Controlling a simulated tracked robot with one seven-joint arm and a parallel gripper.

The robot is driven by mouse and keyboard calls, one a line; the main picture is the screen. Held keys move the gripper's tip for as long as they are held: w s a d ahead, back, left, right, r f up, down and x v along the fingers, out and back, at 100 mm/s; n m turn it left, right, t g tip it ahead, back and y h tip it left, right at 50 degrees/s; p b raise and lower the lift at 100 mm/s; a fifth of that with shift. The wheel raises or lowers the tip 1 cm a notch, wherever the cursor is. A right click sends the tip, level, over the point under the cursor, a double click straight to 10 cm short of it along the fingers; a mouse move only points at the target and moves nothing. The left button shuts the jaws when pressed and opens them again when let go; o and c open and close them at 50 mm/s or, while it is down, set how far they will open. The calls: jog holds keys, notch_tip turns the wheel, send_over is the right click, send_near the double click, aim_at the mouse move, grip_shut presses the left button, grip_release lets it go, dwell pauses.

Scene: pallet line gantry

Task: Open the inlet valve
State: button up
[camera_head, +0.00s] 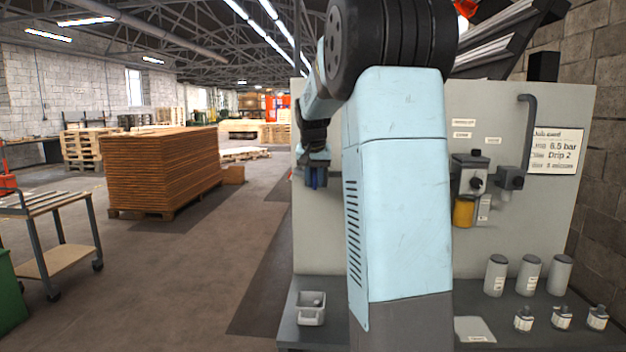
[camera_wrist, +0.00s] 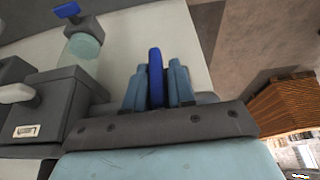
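My gripper (camera_wrist: 157,88) has its two blue-grey fingers close on either side of a dark blue lever handle (camera_wrist: 155,76) in the wrist view. The fingers look shut on it; the lever's tip sticks out past them. The valve body under this lever is hidden by my gripper. A second blue handle (camera_wrist: 67,10) sits on a grey fitting at the top left of the wrist view.
The pale panel (camera_head: 540,240) carries grey units with a yellow-orange bowl (camera_head: 464,211) and a pressure sign (camera_head: 556,151). Grey canisters (camera_head: 529,274), small bottles and a tray (camera_head: 311,308) stand on the bench below.

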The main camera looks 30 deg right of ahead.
grip_shut()
jog(key=shift+a, duration=0.1)
jog(key=shift+t+y, duration=0.4)
jog(key=shift+y, duration=0.2)
jog(key=m+t+y, duration=0.1)
jog(key=t+y, duration=0.1)
jog(key=y, duration=0.1)
jog(key=shift+y, duration=0.3)
jog(key=t+y, duration=0.1)
jog(key=m+t+y, duration=0.1)
jog(key=t, duration=0.1)
jog(key=shift+s+d+f+y, duration=0.1)
jog(key=shift+d+y, duration=0.1)
jog(key=shift+y, duration=0.2)
jog(key=shift+m+t+y, duration=0.5)
jog(key=shift+t+y, duration=0.5)
jog(key=shift+y, duration=0.1)
jog(key=shift+f, duration=0.1)
